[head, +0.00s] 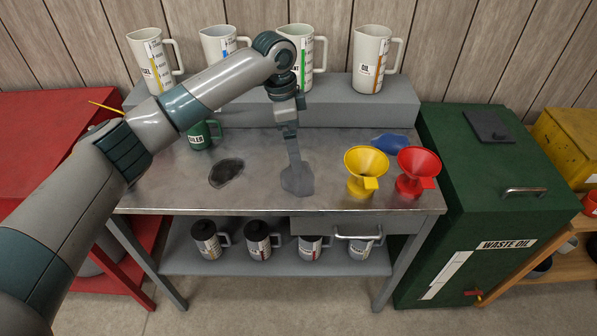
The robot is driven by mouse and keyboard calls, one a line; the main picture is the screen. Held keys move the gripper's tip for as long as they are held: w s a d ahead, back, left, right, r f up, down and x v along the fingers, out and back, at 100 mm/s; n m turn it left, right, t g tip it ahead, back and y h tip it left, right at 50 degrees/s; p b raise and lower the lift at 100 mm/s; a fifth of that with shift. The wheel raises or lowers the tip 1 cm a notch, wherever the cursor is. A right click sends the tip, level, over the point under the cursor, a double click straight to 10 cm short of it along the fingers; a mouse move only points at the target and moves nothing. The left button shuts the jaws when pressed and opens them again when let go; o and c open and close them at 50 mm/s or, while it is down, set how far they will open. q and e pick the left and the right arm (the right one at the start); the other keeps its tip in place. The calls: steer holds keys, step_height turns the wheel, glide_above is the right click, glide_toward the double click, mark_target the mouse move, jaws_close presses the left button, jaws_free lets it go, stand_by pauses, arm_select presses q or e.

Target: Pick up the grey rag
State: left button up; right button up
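The grey rag (297,180) is at the middle of the metal workbench. Its lower part spreads near the bench top, and a narrow gathered strip rises from it to my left gripper (290,128). My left gripper points down from above and appears shut on the top of this strip. The fingertips are small, and I cannot tell how much of the rag still touches the bench. My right gripper is not in view.
A yellow funnel (366,168) and a red funnel (416,168) stand right of the rag, with a blue cloth (393,143) behind. A dark patch (226,172) and a green mug (198,135) are left. Jugs (371,60) line the raised shelf (345,108).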

arm_select(q)
steer(key=shift+d+f+p, duration=0.2)
steer(key=shift+f+p, duration=0.05)
steer(key=shift+f, duration=0.9)
steer(key=shift+d+f+p, duration=0.15)
steer(key=shift+f+p, duration=0.1)
steer(key=shift+f, duration=0.9)
steer(key=shift+w+f+p, duration=0.1)
steer(key=shift+f+p, duration=0.4)
step_height(320, 180, down, 3)
steer(key=shift+w+d+f+p, duration=0.1)
steer(key=shift+d+p, duration=0.05)
steer(key=shift+p, duration=0.55)
steer(key=shift+d+f, duration=0.1)
steer(key=shift+f, duration=0.35)
steer(key=c, duration=0.8)
